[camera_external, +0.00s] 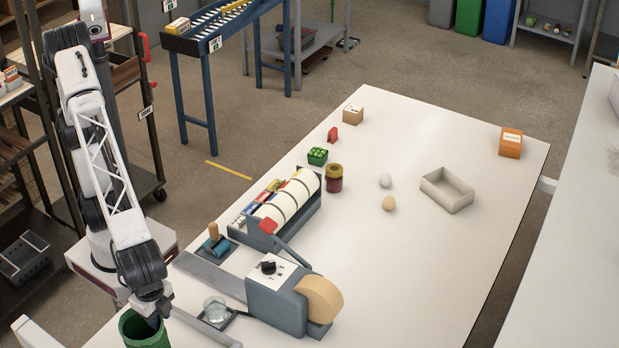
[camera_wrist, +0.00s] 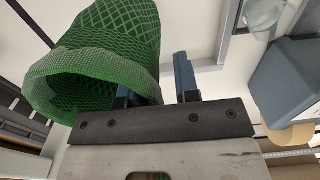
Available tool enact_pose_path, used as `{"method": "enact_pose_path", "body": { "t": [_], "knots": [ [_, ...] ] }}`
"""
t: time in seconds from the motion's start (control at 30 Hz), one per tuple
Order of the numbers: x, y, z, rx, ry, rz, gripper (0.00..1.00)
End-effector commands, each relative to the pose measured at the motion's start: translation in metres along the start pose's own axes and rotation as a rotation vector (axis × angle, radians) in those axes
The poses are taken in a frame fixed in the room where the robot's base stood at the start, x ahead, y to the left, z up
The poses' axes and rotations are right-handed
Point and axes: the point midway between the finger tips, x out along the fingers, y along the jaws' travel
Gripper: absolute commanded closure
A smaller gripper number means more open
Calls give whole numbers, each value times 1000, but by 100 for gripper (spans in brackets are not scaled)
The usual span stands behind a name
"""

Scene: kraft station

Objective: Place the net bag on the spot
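The net bag (camera_external: 143,331) is a green mesh tube with a paler rim, at the bottom left in the external view and cut off by the frame edge. In the wrist view the net bag (camera_wrist: 110,40) fills the upper left, its open mouth facing the lower left. My gripper (camera_wrist: 157,88) is right at the bag, with a clear gap between its two dark blue fingers. The left finger is partly covered by the mesh; the right finger is outside the bag. In the external view my gripper (camera_external: 157,314) is at the bag's rim. I cannot make out a marked spot.
A tape dispenser (camera_external: 288,298), a glass jar (camera_external: 215,309) and a label-roll rack (camera_external: 285,206) stand on the white table's left side. A beige tray (camera_external: 447,189), two egg-shaped items (camera_external: 388,202) and an orange box (camera_external: 510,143) are farther back. The table's right front is clear.

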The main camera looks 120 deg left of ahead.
Motion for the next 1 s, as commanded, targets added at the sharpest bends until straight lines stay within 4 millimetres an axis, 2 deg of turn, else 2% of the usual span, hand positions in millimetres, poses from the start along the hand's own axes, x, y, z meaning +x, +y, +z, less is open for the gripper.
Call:
{"method": "enact_pose_path", "body": {
  "t": [0.27, 0.47, 0.67, 1.0],
  "knots": [
    [-2, 0, 0, 0, 0, 0, 71],
    [-14, 0, 0, 0, 1, 0, 71],
    [-38, 0, 0, 0, 1, 0, 71],
    [-93, 0, 0, 0, 2, 1, 71]
  ]
}}
